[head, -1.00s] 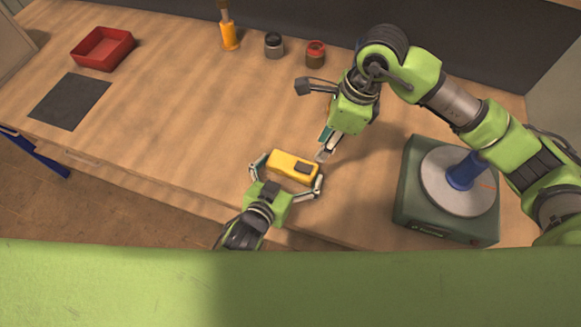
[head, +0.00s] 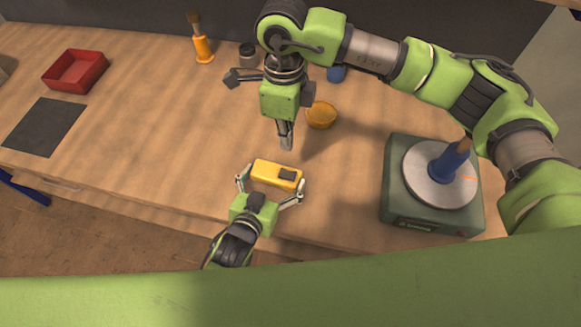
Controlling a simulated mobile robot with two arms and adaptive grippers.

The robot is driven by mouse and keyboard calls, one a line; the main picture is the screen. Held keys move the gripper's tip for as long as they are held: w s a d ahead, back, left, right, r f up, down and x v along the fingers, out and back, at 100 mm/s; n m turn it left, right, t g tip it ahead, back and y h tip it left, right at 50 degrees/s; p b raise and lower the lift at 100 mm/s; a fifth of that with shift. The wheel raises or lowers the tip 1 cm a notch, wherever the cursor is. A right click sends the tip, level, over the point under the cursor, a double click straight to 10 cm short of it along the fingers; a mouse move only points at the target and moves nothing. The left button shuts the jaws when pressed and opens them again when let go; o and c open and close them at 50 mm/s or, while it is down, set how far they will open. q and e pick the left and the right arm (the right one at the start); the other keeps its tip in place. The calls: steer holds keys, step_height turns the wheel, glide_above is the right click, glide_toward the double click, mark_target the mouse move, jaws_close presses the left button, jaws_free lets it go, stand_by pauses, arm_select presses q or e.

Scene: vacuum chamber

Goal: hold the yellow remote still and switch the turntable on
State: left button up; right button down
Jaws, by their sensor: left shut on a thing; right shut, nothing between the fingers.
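The yellow remote (head: 264,172) lies near the front of the wooden table, with a dark button pad on its right end. My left gripper (head: 270,188) is shut on it, one finger at each end. My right gripper (head: 286,147) is shut and empty, apart from the remote and a little behind it in the picture. The turntable (head: 396,200) stands at the right, a green box with a grey disc (head: 421,181). A blue object (head: 447,168) with a brown handle stands on the disc. An orange mark shows on the disc; I cannot tell whether it turns.
A red tray (head: 50,82) and a dark mat (head: 42,127) lie at the left. An orange-handled brush (head: 202,48), a grey jar (head: 249,57), an orange bowl (head: 321,115) and a blue item (head: 337,74) stand farther back. The table's left middle is clear.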

mark_target(293, 175)
steer(key=shift+w+a+r+m+h, duration=0.1)
steer(key=shift+r+m+h, duration=0.05)
steer(key=shift+r+h, duration=0.2)
steer(key=shift+w+a+r+m+h, duration=0.15)
steer(key=shift+r+h, duration=0.1)
steer(key=shift+r, duration=0.2)
steer(key=shift+s, duration=0.1)
steer(key=f, duration=0.4)
steer(key=d+f, duration=0.1)
steer(key=f, duration=0.9)
steer(key=shift+s+d, duration=0.3)
steer(key=shift+d, duration=0.05)
